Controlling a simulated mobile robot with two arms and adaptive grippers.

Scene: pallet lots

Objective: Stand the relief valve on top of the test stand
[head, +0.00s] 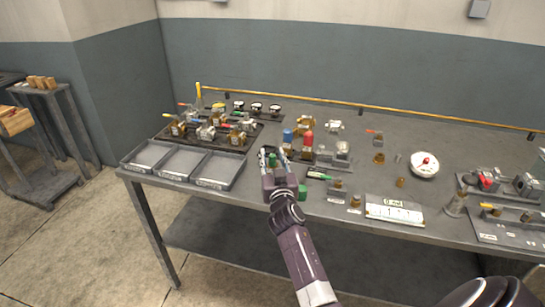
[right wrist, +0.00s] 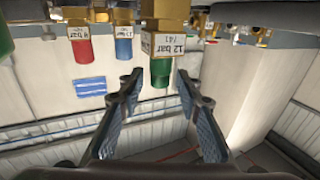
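A relief valve with a green cap (right wrist: 161,72) and a brass body labelled 12 bar (right wrist: 168,42) shows in the right wrist view, which looks upside down. My right gripper (right wrist: 159,84) is open, with its fingertips on either side of the green cap; I see no firm contact. In the head view my right gripper (head: 271,153) largely hides this valve. Relief valves with a red cap (head: 308,139) and a blue cap (head: 288,135) stand just beyond it. A grey block with a round silver top (head: 342,150) may be the test stand; I cannot tell. My left gripper is not in view.
Another green cap (head: 302,192) is right of my gripper. Grey trays (head: 183,163) lie at the table's left. Behind them is a dark board (head: 248,141) of fittings.

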